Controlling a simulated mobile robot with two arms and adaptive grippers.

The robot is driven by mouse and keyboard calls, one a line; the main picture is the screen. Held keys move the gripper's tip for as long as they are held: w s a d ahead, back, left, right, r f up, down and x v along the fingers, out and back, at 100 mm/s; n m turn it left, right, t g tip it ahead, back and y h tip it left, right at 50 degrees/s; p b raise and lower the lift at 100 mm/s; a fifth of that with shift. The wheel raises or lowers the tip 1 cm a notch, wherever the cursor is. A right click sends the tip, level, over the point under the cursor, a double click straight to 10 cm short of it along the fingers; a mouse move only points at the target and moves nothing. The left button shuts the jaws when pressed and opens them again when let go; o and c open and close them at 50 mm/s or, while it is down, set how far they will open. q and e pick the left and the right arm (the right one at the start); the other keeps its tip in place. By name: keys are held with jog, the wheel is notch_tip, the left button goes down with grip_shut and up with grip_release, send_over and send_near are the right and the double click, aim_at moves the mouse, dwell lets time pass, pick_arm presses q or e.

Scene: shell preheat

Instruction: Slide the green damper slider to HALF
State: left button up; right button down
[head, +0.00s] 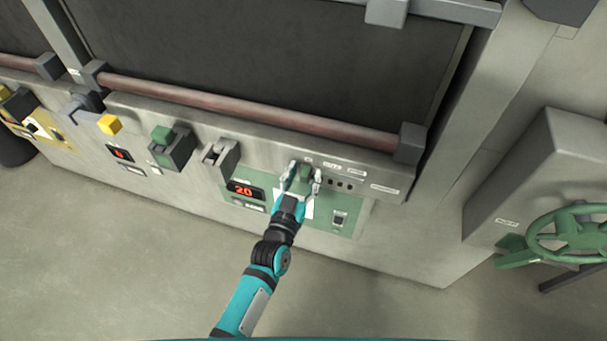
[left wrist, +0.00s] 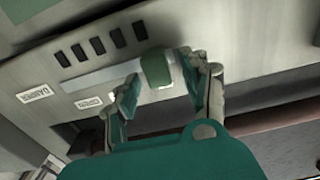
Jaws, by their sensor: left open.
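The green damper slider (head: 304,173) is a small green knob on the panel's upper ledge; it also shows in the left wrist view (left wrist: 155,68) on a pale track. My left gripper (head: 302,177) is open, with one finger on each side of the slider. In the left wrist view my left gripper (left wrist: 160,85) shows the knob between its fingertips, nearer the right finger. A gap shows at the left finger; I cannot tell whether the right finger touches. Small dark marks (left wrist: 103,44) line the track. My right gripper is not in view.
A green panel (head: 346,221) with a red display (head: 243,190) reading 20 lies below the slider. A long reddish bar (head: 250,113) runs above it. A green handwheel (head: 570,232) stands at right. A green-topped lever block (head: 170,146) is at left. The floor in front is clear.

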pick_arm(q)
grip_shut()
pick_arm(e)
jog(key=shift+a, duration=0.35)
